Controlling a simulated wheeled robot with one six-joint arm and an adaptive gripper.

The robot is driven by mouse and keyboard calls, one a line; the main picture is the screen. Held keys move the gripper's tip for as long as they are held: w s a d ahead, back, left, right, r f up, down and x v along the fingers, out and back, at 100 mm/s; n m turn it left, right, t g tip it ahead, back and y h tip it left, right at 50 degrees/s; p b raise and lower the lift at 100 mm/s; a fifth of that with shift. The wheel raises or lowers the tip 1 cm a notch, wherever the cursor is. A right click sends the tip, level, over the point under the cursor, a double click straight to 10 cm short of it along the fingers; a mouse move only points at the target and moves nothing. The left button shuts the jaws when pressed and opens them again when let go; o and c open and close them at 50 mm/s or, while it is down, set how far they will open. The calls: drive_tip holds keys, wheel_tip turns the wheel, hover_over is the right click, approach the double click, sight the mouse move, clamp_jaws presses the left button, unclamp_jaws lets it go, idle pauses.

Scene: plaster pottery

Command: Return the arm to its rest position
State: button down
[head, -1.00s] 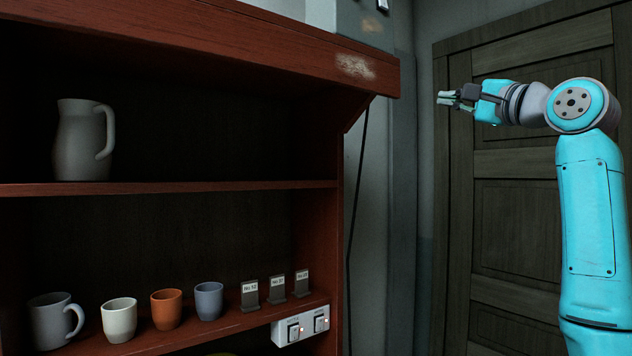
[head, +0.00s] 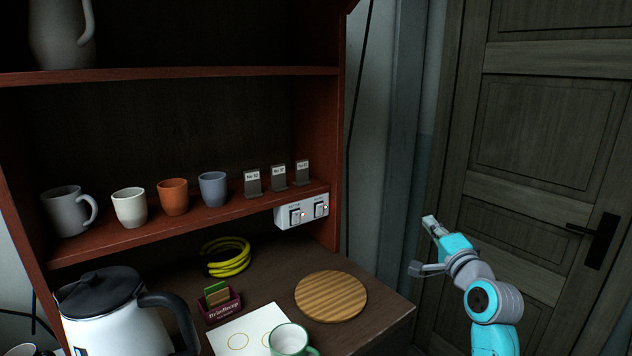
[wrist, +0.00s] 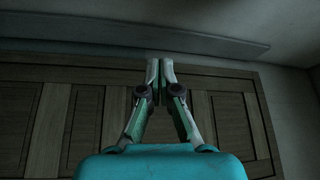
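My gripper (head: 430,222) is at the right of the head view, in front of the dark door and to the right of the shelf unit, clear of both. My turquoise and grey arm rises from the bottom edge, and its end points up and to the left. In the wrist view my gripper (wrist: 160,66) has its two fingers brought together at the tips, with nothing between them.
The shelf unit holds a pitcher (head: 62,32), several cups and a switch box (head: 301,211). A door handle (head: 597,236) is at right.

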drive_tip(key=s+a+f+n+g+h, duration=0.1)
drive_tip(key=s+a+f, duration=0.1)
drive_tip(key=s+f, duration=0.9)
drive_tip(key=s+a+f+n+g+h, duration=0.15)
drive_tip(key=s+f, duration=0.55)
drive_tip(key=f, duration=0.7)
drive_tip(key=s+a+f+n+h, duration=0.15)
drive_tip(key=s+f, duration=0.25)
drive_tip(key=s, duration=0.5)
drive_tip(key=s+a+f+n, duration=0.1)
drive_tip(key=s+f+n, duration=0.1)
drive_tip(key=s+f, duration=0.5)
drive_tip(key=s+a+r+n+g, duration=0.1)
drive_tip(key=s+r+n, duration=0.2)
drive_tip(key=s, duration=1.2)
drive_tip(key=s+a+r+n+g+y, duration=0.1)
drive_tip(key=s+r+n, duration=0.3)
drive_tip(key=s, duration=1.1)
drive_tip(key=shift+a+n, duration=0.15)
drive_tip(key=shift+n, duration=0.15)
drive_tip(key=shift+r, duration=0.1)
